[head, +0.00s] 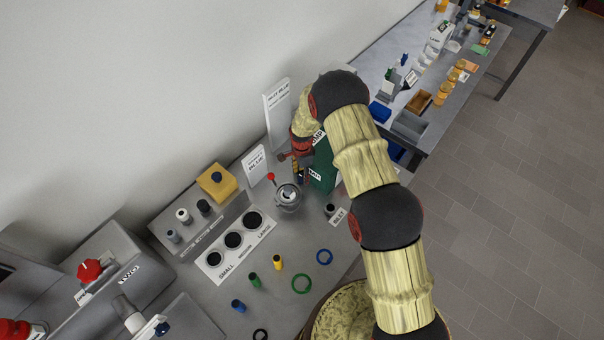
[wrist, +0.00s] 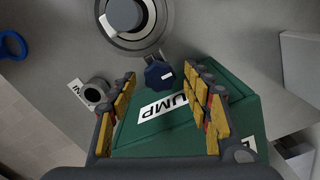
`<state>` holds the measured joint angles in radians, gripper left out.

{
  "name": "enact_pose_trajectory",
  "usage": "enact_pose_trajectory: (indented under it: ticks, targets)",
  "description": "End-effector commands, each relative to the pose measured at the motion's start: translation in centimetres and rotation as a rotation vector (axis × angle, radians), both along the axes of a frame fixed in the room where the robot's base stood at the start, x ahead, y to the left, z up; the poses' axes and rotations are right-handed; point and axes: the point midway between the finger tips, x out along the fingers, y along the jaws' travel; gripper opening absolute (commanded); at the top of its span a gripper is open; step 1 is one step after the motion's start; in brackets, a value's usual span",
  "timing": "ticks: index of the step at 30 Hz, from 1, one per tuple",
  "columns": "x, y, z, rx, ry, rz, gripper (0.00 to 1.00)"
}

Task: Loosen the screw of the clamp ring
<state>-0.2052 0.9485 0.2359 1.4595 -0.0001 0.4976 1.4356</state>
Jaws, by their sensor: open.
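The clamp ring (wrist: 112,38) is a silver-grey ring around a round metal fitting at the top of the wrist view. The fitting (head: 288,198) stands on the bench in the head view. I see gaps between the knob and both fingers. In the head view my gripper (head: 293,165) is over the fitting's far side, and the arm partly hides this area.
A green pump box (head: 323,165) stands close behind the knob. A plate with several round holes (head: 231,240) and loose blue (head: 324,257) and green (head: 302,284) rings lie nearer. A red-tipped lever (head: 271,177) rises beside the fitting.

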Motion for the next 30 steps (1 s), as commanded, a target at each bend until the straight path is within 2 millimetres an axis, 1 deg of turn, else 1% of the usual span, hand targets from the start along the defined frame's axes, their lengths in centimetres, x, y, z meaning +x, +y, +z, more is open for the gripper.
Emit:
enact_pose_trajectory:
  ticks: [4, 12, 30]
  targets:
    - [0.03, 0.0, -0.65, 0.0, 0.0, 0.0, 0.49]
    - [0.0, 0.0, -0.78, 0.0, 0.0, 0.0, 0.49]
    - [-0.01, 0.0, -0.76, 0.0, 0.0, 0.0, 0.15]
